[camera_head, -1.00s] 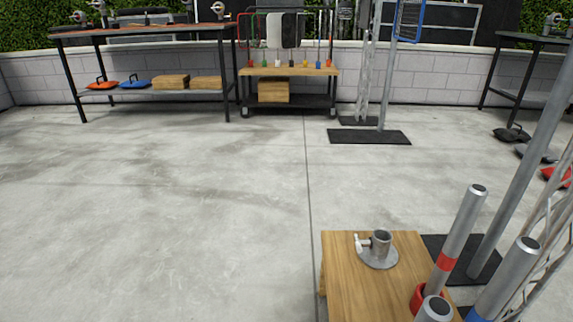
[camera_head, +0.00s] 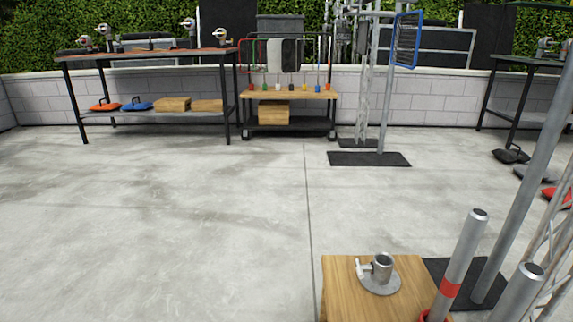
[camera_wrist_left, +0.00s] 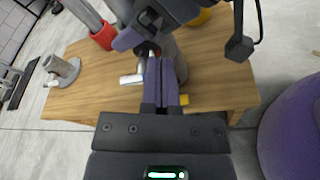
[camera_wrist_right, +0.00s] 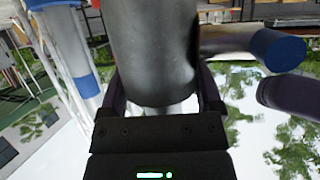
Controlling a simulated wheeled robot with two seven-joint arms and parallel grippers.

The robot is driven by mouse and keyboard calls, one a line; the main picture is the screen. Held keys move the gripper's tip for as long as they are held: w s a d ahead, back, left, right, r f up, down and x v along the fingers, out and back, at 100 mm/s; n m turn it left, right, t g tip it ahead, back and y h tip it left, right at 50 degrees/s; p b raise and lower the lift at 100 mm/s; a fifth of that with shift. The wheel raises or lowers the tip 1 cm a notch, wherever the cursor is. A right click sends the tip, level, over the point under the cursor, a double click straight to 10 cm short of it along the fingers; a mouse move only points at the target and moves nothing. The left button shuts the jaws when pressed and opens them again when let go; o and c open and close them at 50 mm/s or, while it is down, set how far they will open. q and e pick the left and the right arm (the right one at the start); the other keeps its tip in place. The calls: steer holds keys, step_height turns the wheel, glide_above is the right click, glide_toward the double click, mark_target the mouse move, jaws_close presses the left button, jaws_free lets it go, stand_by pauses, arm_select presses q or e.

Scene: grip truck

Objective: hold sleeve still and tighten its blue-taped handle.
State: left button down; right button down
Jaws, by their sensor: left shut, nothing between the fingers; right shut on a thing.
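In the right wrist view, my right gripper (camera_wrist_right: 157,108) is shut around a thick grey metal sleeve (camera_wrist_right: 150,45). A handle with a blue-taped end (camera_wrist_right: 277,50) sticks out from the sleeve to the right. A dark purple bar (camera_wrist_right: 290,95), which looks like a finger of my left gripper, lies just below the blue end, apart from it in the picture. In the left wrist view, my left gripper (camera_wrist_left: 153,60) is shut and empty, its fingers together. Dark gripper parts (camera_wrist_left: 180,12) fill the top there and hide much of the sleeve. Neither gripper shows in the head view.
A wooden box top (camera_head: 345,290) carries a round metal base with a short socket (camera_head: 381,270). A tube with a red band (camera_head: 462,260) stands at its right, near slanting poles and truss. Floor to the left is clear; tables and a cart stand at the back wall.

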arm_select(q)
steer(key=w+a+r, duration=0.2)
steer(key=a+r, duration=0.1)
steer(key=a, duration=0.4)
steer(key=r+x, duration=0.1)
steer(key=x, duration=0.6)
steer(key=shift+s, duration=0.25)
stand_by(0.4)
steer(key=shift+w+d+f, duration=0.1)
steer(key=shift+d+f, duration=0.05)
steer(key=shift+f, duration=0.45)
stand_by(0.7)
steer(key=shift+s, duration=0.35)
